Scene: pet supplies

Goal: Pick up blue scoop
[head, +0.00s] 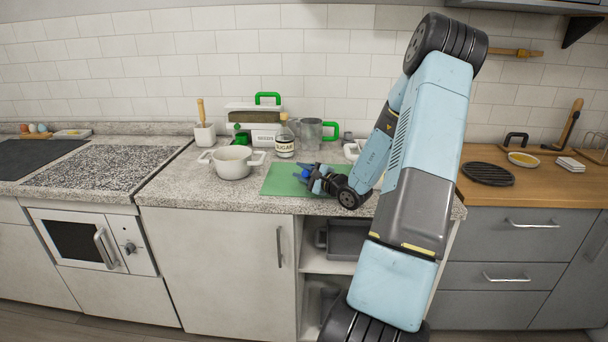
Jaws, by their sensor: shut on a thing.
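My gripper (308,172) is low over the right part of the green mat (277,183) on the speckled counter, shut on a small bright blue thing. The blue thing looks like the blue scoop (306,175). Only a little of it shows between the dark fingers, and the rest is hidden or too small to make out. I cannot tell whether the scoop touches the mat.
A white two-handled pot (232,163) stands left of the mat. Behind are a sugar jar (284,141), a clear jug (310,134) with a green handle and a seeds container (262,137). A wooden counter (479,192) holds a round black grate (487,174).

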